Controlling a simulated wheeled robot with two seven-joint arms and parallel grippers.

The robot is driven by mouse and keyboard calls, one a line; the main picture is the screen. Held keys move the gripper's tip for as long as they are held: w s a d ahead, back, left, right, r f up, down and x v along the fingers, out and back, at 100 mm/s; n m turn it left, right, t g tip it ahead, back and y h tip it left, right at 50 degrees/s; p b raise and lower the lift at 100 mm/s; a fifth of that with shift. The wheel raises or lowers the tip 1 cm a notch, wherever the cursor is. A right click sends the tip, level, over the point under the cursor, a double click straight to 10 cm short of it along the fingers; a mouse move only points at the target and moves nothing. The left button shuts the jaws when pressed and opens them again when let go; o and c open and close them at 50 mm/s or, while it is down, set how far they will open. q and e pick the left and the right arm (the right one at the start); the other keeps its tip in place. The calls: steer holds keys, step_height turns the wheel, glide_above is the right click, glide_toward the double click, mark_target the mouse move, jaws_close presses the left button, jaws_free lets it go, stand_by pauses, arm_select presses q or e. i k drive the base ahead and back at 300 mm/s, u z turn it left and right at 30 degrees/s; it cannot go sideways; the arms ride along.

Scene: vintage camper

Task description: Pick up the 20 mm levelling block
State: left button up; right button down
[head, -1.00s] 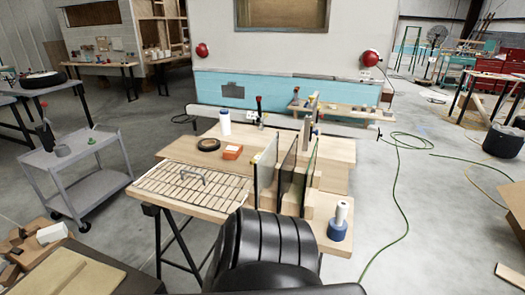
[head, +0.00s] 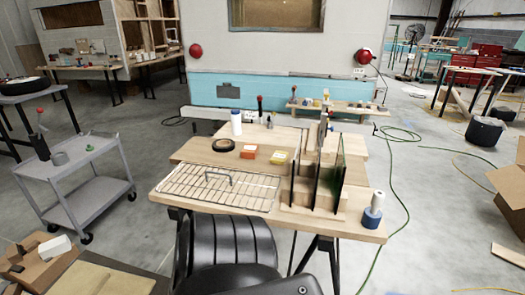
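No block can be read as marked 20 mm from here. On the wooden workbench (head: 365,231) lie a small orange block-like item (head: 248,154) and a yellow-topped one (head: 278,157) to its right. They are too small to identify for certain. Both lie behind the wire rack (head: 215,187) and left of the upright dark panels (head: 330,180). Neither of my grippers shows in the head view.
A black ring (head: 223,145) and a white bottle (head: 236,122) stand left of the orange item. A grey cart (head: 100,197) is at left. A green hose (head: 393,215) lies on the floor at right.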

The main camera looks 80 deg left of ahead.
mark_target(279, 158)
steer(key=u, duration=1.45)
steer(key=i, duration=0.95)
